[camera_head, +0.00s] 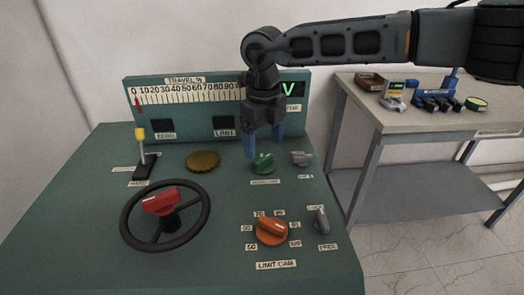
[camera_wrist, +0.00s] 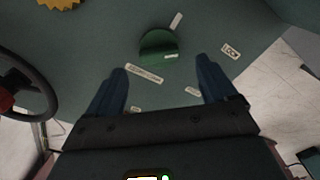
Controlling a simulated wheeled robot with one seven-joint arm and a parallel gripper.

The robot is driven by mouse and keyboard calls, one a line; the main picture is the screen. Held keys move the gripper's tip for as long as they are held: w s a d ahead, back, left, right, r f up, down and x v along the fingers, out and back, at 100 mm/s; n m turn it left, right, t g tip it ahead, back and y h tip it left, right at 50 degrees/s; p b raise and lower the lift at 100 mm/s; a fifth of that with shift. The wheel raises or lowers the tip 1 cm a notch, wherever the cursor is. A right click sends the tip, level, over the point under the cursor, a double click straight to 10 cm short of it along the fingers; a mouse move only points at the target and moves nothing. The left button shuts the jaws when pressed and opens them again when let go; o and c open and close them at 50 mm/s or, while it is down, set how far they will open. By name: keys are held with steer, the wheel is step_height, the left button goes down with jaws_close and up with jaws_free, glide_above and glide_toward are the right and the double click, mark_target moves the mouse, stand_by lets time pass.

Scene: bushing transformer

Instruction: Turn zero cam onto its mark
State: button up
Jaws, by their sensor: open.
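My gripper (camera_head: 264,146) is open and empty, pointing down just above and behind the green knob (camera_head: 263,164) on the console. In the wrist view the green knob (camera_wrist: 158,45) lies just beyond the gap between my two blue fingertips (camera_wrist: 162,66), apart from both. A label sits by the knob, too small to read surely, so I cannot confirm which control is the zero cam. An orange knob (camera_head: 271,232) labelled LIMIT CAM has numbered marks around it. The travel scale (camera_head: 185,91) has its red pointer (camera_head: 137,104) at the 0 end.
Grey knobs (camera_head: 301,157) (camera_head: 321,220) stand on the right. A side table (camera_head: 425,130) holds tools.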

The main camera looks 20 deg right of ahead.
mark_target(263, 158)
steer(key=shift+f+p, duration=0.3)
steer(key=shift+f, duration=2)
steer(key=c, duration=1.1)
